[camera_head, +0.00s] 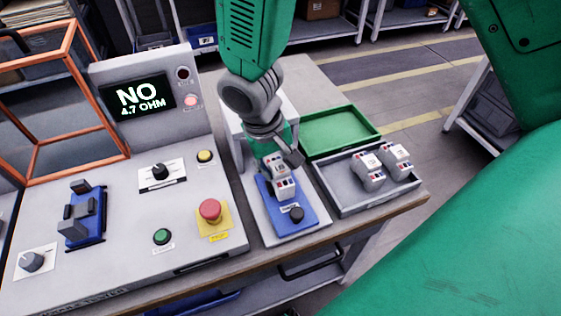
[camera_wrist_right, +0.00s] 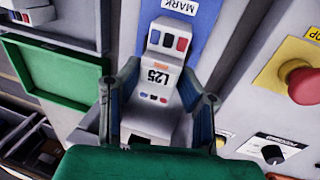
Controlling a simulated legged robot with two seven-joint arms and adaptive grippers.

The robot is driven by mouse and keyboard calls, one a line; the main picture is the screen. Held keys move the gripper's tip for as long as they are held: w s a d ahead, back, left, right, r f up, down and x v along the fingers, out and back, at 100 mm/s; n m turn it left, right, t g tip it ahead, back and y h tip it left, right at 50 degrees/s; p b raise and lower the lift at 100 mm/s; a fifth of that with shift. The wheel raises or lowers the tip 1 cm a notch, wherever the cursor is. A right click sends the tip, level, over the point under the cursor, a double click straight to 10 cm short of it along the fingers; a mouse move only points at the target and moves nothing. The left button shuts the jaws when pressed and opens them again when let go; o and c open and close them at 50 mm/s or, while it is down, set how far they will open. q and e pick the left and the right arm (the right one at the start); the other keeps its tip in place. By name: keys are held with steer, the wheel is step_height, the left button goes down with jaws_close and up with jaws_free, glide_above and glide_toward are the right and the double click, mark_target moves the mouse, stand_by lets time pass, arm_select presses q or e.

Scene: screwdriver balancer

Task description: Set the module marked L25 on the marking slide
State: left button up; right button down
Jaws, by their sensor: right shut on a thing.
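The module marked L25 (camera_head: 283,186) is a white-grey block with small red and blue squares. My right gripper (camera_head: 280,160) is shut on it, and in the right wrist view the module (camera_wrist_right: 155,75) stands between the two fingers with its L25 label showing. The marking slide (camera_head: 307,222) is a blue plate with a dark knob at its front end. The module is over the rear part of this plate; I cannot tell whether it touches it. Part of the blue slide (camera_wrist_right: 198,22) also shows beyond the module in the right wrist view. My left gripper is not in view.
A grey tray (camera_head: 346,207) with two similar modules lies right of the slide, with an empty green tray (camera_head: 335,128) behind it. On the left is a tester panel with a red button (camera_head: 210,210), and a screen (camera_head: 139,97) reading "NO 4.7 OHM".

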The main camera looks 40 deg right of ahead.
steer(key=shift+a, duration=0.15)
steer(key=shift+d, duration=0.55)
steer(key=shift+d+p, duration=0.15)
steer(key=shift+p, duration=0.2)
steer(key=shift+a, duration=0.55)
steer(key=shift+d+p, duration=0.35)
steer(key=shift+d, duration=0.2)
steer(key=shift+a+f, duration=0.2)
steer(key=shift+a, duration=0.1)
steer(key=shift+d+f, duration=0.1)
steer(key=shift+f, duration=0.15)
steer(key=shift+a+p, duration=0.2)
steer(key=shift+p, duration=0.35)
stand_by(0.6)
steer(key=shift+w, duration=0.15)
stand_by(0.8)
